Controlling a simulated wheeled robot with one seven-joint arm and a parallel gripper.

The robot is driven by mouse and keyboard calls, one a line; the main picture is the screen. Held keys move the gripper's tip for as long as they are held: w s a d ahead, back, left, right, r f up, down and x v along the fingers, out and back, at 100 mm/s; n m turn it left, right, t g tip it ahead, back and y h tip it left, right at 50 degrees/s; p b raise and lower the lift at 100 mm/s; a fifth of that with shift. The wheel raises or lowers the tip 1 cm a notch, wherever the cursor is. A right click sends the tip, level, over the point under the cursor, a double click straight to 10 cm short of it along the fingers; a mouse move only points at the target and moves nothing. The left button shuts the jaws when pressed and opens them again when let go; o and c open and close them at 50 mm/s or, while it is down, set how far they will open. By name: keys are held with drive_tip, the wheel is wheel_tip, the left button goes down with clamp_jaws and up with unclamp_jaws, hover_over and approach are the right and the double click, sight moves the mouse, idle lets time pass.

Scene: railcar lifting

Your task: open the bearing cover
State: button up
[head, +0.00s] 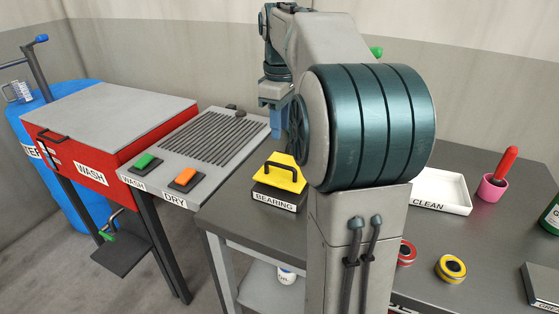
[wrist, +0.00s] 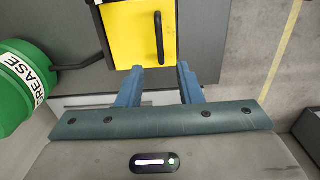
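The bearing box (head: 275,201) has a dark base labelled BEARING and stands at the left end of the grey table. Its yellow cover (head: 281,180) sits on top, with a black bar handle (head: 285,170). In the wrist view the yellow cover (wrist: 132,35) is at the top centre, with the handle (wrist: 158,36) running lengthwise. My gripper (wrist: 161,84) has its two blue fingers apart with nothing between them; the handle lies beyond the tips. In the head view one blue finger of my gripper (head: 277,122) shows above and behind the box; my arm hides part of the table.
A red wash tank (head: 130,140) and ribbed drying rack (head: 208,137) stand left of the table. A white CLEAN tray (head: 441,192), pink cup (head: 491,187) and two ring-shaped parts (head: 450,268) lie right of my arm. A green grease container (wrist: 25,85) shows in the wrist view.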

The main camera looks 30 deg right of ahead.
sight(281, 164)
wheel_tip(281, 164, down, 10)
drive_tip(key=shift+r+b, duration=0.25)
drive_tip(key=shift+b, duration=0.35)
clamp_jaws()
